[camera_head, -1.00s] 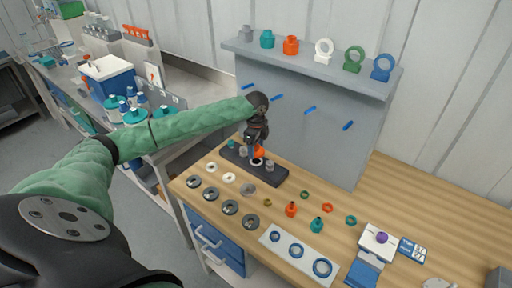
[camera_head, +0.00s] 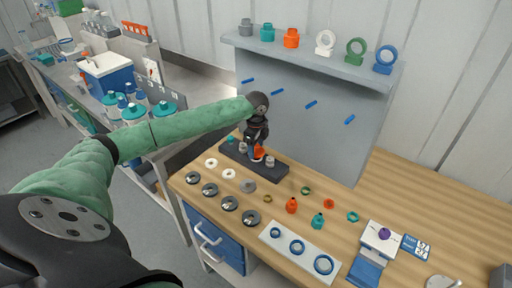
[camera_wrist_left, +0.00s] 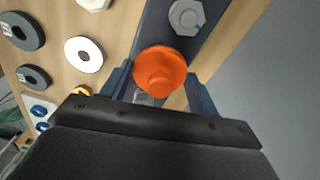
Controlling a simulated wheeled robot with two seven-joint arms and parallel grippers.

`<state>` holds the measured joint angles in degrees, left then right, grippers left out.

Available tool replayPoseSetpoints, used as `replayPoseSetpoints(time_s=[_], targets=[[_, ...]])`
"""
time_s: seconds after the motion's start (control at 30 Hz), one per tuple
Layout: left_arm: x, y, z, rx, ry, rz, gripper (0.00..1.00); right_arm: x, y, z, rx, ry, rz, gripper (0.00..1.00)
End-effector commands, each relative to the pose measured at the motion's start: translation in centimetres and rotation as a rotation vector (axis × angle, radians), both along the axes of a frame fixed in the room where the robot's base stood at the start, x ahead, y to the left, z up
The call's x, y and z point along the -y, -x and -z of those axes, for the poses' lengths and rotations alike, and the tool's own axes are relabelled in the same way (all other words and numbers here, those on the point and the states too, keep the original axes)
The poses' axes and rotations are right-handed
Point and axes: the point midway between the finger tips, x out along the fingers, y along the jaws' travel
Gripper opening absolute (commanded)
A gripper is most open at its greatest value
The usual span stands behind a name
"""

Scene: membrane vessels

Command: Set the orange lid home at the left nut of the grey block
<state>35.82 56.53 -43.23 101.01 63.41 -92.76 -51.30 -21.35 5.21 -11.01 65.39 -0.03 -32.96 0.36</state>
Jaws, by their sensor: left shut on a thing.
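The dark grey block (camera_head: 276,174) lies on the wooden bench below the grey board. Grey nuts stand on it: the left nut (camera_head: 242,147) and another to the right (camera_head: 269,161). A small teal piece (camera_head: 230,140) is at its left end. My left gripper (camera_head: 257,156) is shut on the orange lid (camera_head: 259,151), low over the block between these nuts. In the left wrist view the lid (camera_wrist_left: 160,70) sits between the fingers, and a grey nut (camera_wrist_left: 186,16) shows beyond it, apart from it. The lid's underside is hidden. My right gripper is out of view.
Grey discs (camera_head: 209,190) and white rings (camera_head: 229,173) lie in front of the block. A white tray with blue rings (camera_head: 270,236) is at the front right. Loose orange and teal pieces (camera_head: 292,205) lie nearby. A shelf (camera_head: 310,58) hangs behind.

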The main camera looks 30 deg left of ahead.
Motion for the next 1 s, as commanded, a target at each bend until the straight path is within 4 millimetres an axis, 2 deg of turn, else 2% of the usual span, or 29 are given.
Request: replayPoseSetpoints(time_s=[0.2, 0.47, 0.63, 1.0], targets=[[0.0, 0.0, 0.6, 0.0, 0.0, 0.0, 0.38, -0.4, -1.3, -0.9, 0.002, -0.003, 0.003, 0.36], [0.0, 0.0, 1.2, 0.0, 0.0, 0.0, 0.38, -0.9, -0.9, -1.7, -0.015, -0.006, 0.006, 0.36], [0.0, 0.0, 1.3, 0.0, 0.0, 0.0, 0.38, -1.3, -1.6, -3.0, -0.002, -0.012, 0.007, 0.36], [0.0, 0.0, 1.8, 0.0, 0.0, 0.0, 0.38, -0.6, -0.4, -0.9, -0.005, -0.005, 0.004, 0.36]])
